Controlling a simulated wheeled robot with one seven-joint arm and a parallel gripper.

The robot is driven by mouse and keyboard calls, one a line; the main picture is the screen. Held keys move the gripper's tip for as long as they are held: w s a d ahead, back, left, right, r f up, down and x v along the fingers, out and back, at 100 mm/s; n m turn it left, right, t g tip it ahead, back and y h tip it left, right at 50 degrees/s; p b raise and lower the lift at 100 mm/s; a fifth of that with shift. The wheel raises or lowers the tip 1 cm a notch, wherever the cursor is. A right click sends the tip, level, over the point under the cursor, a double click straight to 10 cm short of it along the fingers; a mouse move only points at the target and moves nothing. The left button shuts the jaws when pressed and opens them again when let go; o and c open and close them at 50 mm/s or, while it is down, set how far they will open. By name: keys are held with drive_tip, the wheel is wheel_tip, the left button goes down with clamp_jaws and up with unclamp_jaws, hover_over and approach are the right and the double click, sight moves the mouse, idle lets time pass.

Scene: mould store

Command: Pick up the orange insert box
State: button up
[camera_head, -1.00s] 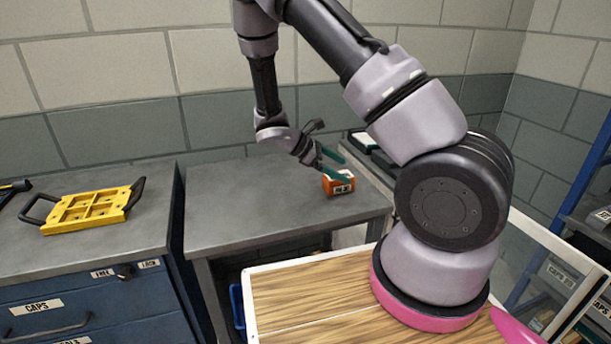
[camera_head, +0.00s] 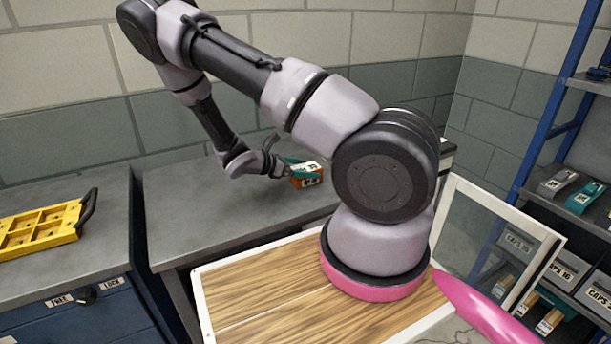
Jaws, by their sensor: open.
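The orange insert box (camera_head: 310,180), with a white label, sits on the grey table near its right end. My gripper (camera_head: 296,167) comes in from the left at the box's height. It is open, and its teal fingers are right at the box. A finger overlaps the box's upper part. I cannot tell whether the fingers touch it or how far they reach around it.
The grey table (camera_head: 230,212) is clear left of the box. A shelf rack (camera_head: 560,200) with labelled bins stands at right.

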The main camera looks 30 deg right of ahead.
sight(307, 167)
drive_tip(key=x, duration=0.3)
drive_tip(key=shift+d, duration=0.3)
drive_tip(key=c, duration=1.5)
clamp_jaws()
drive_tip(key=shift+r, duration=0.1)
